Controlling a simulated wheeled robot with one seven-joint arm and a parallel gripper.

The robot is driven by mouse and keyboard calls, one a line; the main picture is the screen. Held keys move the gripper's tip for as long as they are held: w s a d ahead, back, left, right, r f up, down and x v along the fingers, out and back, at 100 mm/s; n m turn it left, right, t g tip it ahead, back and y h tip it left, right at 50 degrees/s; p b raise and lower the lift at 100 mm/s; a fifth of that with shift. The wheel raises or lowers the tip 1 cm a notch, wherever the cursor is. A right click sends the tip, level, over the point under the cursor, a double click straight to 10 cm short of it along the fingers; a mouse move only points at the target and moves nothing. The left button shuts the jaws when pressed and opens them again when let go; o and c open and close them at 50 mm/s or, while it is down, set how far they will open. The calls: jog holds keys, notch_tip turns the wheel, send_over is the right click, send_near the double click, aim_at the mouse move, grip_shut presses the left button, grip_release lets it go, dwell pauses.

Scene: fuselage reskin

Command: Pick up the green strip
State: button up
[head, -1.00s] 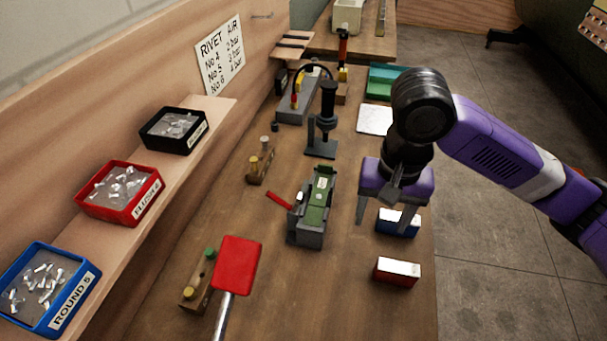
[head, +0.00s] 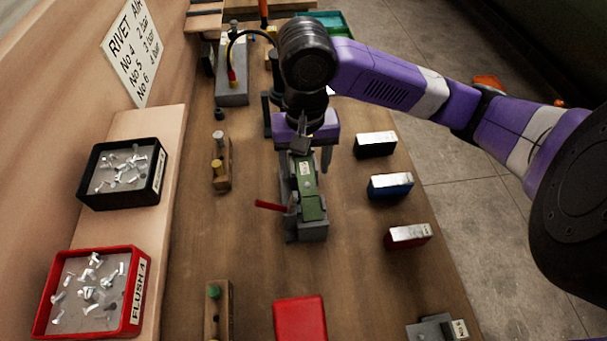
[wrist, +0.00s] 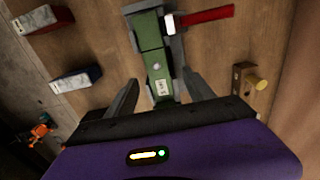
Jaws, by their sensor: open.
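The green strip (head: 308,182) lies along the top of a grey clamp-like fixture (head: 313,233) on the workbench. It has a small white label near its far end. The strip also shows in the wrist view (wrist: 150,40), running toward the space between my fingers. A red lever (head: 268,205) sticks out to the left of the fixture. My gripper (head: 304,165) is at the far end of the strip in the head view, pointing down. In the wrist view its two fingers (wrist: 162,98) are spread apart, one on each side of the strip's labelled end. Nothing is held.
Black, blue (head: 390,186) and red (head: 407,236) blocks stand to the right. A red flat piece (head: 301,318) is at the front. Rivet bins (head: 125,172) sit on the left ledge. Bench between fixture and blocks is clear.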

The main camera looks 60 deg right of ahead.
aim_at(307, 182)
jog(key=shift+s+d+f, duration=0.1)
jog(key=shift+s+f, duration=0.05)
jog(key=shift+f, duration=0.95)
jog(key=shift+s+f, duration=0.1)
jog(key=shift+f, duration=0.95)
grip_shut()
